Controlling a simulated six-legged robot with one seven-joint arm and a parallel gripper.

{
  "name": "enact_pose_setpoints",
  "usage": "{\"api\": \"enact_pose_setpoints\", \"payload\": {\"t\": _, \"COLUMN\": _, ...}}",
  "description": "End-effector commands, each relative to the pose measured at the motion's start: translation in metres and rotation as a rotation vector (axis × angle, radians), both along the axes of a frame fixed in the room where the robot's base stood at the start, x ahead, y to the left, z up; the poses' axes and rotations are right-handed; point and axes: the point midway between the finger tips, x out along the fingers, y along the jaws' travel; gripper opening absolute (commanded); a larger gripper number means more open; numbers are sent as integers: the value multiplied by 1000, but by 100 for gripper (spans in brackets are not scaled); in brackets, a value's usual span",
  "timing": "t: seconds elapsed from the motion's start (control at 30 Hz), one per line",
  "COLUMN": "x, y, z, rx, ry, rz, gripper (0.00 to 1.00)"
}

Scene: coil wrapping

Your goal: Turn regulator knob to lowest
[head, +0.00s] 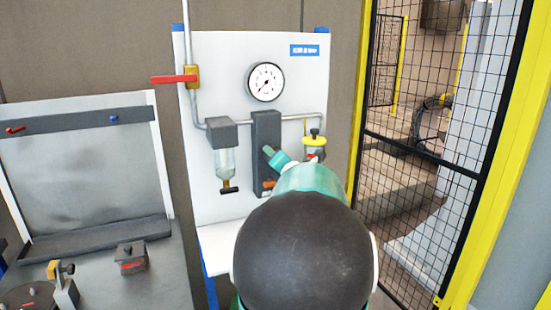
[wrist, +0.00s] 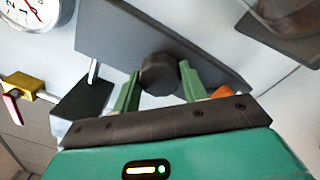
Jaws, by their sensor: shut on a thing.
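The dark regulator block (head: 266,130) stands on the white panel below the pressure gauge (head: 266,82). In the wrist view the round black knob (wrist: 160,74) sits on the dark block (wrist: 112,30), between the two green fingers of my gripper (wrist: 160,84). My gripper is shut on the knob. In the head view my gripper (head: 276,160) reaches the front of the block, and the knob is hidden behind it.
A clear filter bowl (head: 224,163) hangs left of the block. A yellow-topped unit (head: 314,142) stands close on the right. A red-handled valve (head: 176,79) is at the upper left. A grey bench (head: 100,262) is at left, a mesh fence (head: 420,160) at right.

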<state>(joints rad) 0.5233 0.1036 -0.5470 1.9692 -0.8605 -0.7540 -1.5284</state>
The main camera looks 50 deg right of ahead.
Motion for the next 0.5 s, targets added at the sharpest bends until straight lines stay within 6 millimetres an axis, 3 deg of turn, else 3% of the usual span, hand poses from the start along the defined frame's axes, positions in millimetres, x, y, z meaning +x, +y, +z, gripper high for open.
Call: {"api": "enact_pose_setpoints", "payload": {"t": 0.5, "x": -1, "y": 0, "z": -1, "rx": -53, "ry": 34, "rz": -1, "gripper": 20}}
